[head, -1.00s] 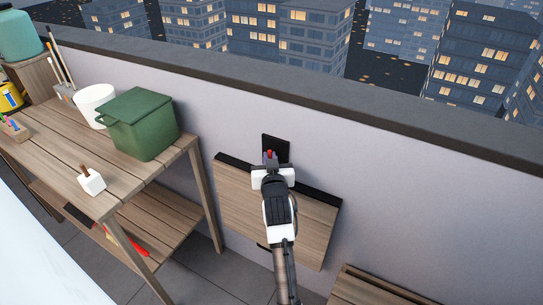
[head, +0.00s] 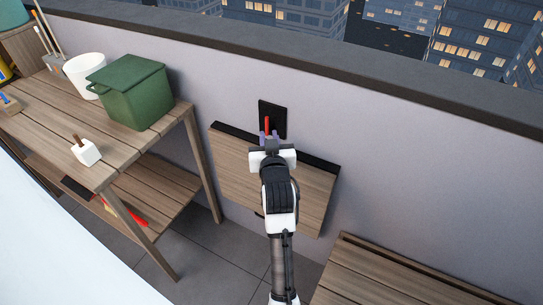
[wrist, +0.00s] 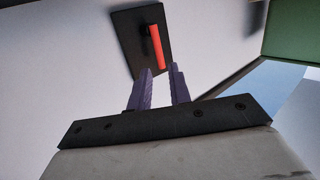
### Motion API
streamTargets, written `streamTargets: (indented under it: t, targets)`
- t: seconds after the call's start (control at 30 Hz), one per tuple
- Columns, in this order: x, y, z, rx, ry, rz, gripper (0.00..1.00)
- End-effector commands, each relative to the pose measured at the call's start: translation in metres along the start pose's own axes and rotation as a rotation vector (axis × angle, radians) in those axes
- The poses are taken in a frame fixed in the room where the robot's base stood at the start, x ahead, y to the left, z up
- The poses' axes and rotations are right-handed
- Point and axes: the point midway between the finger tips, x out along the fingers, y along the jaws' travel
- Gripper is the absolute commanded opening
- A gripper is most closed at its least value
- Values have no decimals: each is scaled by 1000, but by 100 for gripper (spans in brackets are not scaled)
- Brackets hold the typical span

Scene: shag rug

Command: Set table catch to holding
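The table catch is a black plate (head: 273,112) on the pale wall with a red lever (head: 267,126). In the wrist view the black plate (wrist: 125,42) and the red lever (wrist: 157,47) show ahead of my fingers. The lever looks roughly upright in the head view. My gripper (head: 269,137) is just below the lever; its two purple fingers (wrist: 161,68) stand apart with a narrow gap. The lever's lower end lines up with the gap; I cannot tell whether they touch. Below the catch is a wooden table panel (head: 225,165) with a black strip along the wall, partly hidden by my arm.
A slatted wooden workbench (head: 50,125) stands at left with a green lidded bin (head: 138,95), a white pot (head: 84,75) and a white block with a brown handle (head: 86,152). A wooden slatted surface (head: 390,280) is at lower right. The wall right of the catch is bare.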

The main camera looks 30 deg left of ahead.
Motion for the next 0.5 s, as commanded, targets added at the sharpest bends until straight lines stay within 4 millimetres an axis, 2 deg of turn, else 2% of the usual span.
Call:
streamTargets:
  t: [0.03, 0.2, 0.33, 0.5]
  targets:
    - [-13, 0, 3, 4, 0, 0, 20]
    - [-47, 0, 3, 2, 0, 1, 20]
    - [-65, 0, 2, 1, 0, 0, 20]
    - [-76, 0, 0, -1, -1, 0, 20]
